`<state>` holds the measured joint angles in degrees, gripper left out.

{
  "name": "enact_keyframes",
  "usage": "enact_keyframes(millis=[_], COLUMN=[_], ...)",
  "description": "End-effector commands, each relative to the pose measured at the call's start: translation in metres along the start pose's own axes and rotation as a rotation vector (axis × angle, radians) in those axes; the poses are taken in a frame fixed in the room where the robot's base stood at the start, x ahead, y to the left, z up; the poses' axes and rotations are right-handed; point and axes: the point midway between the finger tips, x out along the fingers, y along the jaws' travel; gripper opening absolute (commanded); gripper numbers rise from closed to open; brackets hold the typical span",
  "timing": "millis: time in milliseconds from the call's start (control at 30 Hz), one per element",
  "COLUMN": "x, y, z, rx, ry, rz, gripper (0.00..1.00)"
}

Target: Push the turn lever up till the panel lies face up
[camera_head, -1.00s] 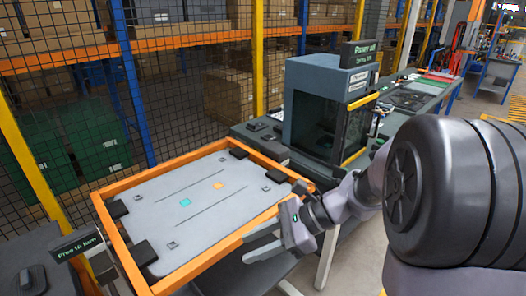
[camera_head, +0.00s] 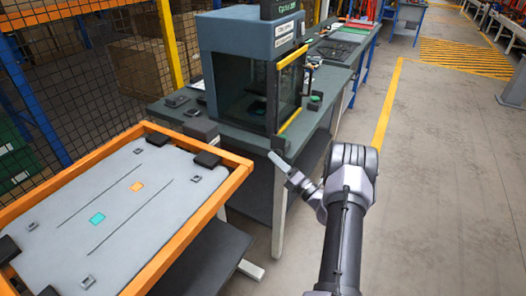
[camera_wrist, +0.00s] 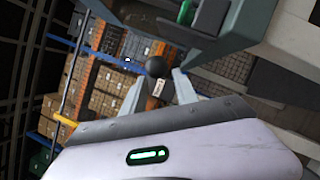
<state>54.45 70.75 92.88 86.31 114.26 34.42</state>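The grey panel (camera_head: 125,205) lies roughly flat in an orange frame (camera_head: 228,185), with a teal mark and an orange mark on its upper side. In the head view, my gripper (camera_head: 280,162) is right of the frame's far corner, beside a small dark knob (camera_head: 279,144).
A dark bench (camera_head: 165,112) carrying a blue-grey glass-fronted cabinet (camera_head: 240,75) stands behind the frame, close to my gripper. A wire fence and shelves with boxes are at the back left. The floor (camera_head: 450,180) on the right is clear.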

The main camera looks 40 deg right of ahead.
Motion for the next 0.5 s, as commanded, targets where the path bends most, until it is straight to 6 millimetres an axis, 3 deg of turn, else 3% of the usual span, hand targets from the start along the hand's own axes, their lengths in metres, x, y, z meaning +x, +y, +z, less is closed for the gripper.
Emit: enact_keyframes(millis=[300, 500], x=[0.056, 0.071], y=[-0.001, 0.0], z=[-0.002, -0.001], rx=[-0.002, 0.0], ry=[0.002, 0.002], rz=[0.002, 0.001], gripper=[0.35, 0.35])
